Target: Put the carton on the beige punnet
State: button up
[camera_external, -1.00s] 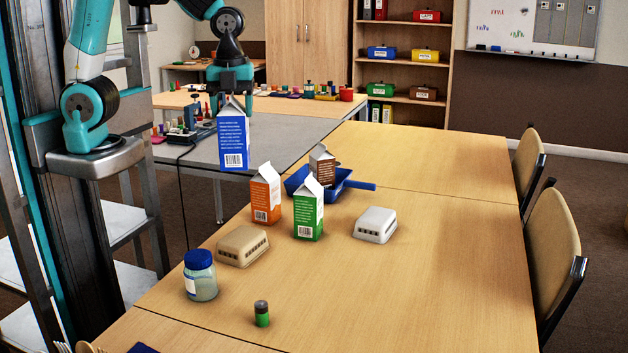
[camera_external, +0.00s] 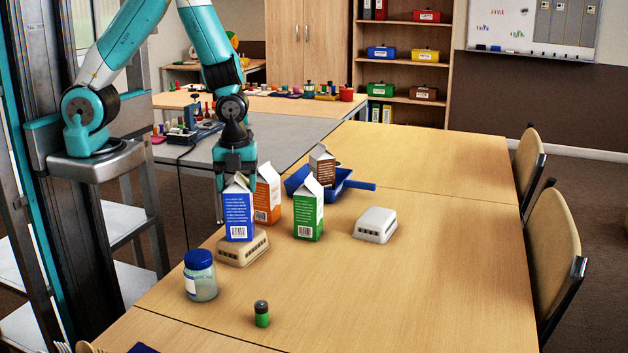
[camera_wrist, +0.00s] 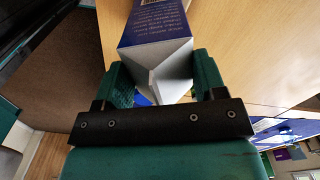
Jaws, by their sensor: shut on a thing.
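The blue carton (camera_external: 239,217) is upright with its white gable top up, and it also shows in the wrist view (camera_wrist: 157,28). My gripper (camera_external: 236,178) is shut on its top, with a finger on each side of the gable in the wrist view (camera_wrist: 165,80). The beige punnet (camera_external: 243,252) lies upside down on the table. The carton's base is at the punnet's top face; I cannot tell whether they touch. The carton hides the back of the punnet.
An orange carton (camera_external: 267,196) stands just behind the blue one, and a green carton (camera_external: 309,213) to its right. A brown carton (camera_external: 322,165) stands by a blue dustpan (camera_external: 345,183). A white punnet (camera_external: 375,225), jar (camera_external: 201,277) and battery-like cylinder (camera_external: 261,314) are nearby. The table's right side is clear.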

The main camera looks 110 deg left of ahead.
jog(key=shift+f, duration=0.15)
jog(key=o, duration=1.1)
notch_tip(320, 180, up, 11)
jog(key=shift+r, duration=0.75)
jog(key=s+r+n+y, duration=0.1)
jog(key=s+r+n, duration=0.2)
jog(key=n, duration=0.4)
jog(key=s+a+r+n+y, duration=0.1)
jog(key=s+r+n, duration=0.2)
jog(key=s+n, duration=0.2)
jog(key=s+r+n+y, duration=0.2)
jog(key=s+r+n, duration=0.1)
jog(key=n, duration=0.5)
jog(key=shift+s+a+n, duration=0.3)
jog(key=shift+s+n, duration=0.1)
jog(key=shift+s, duration=0.1)
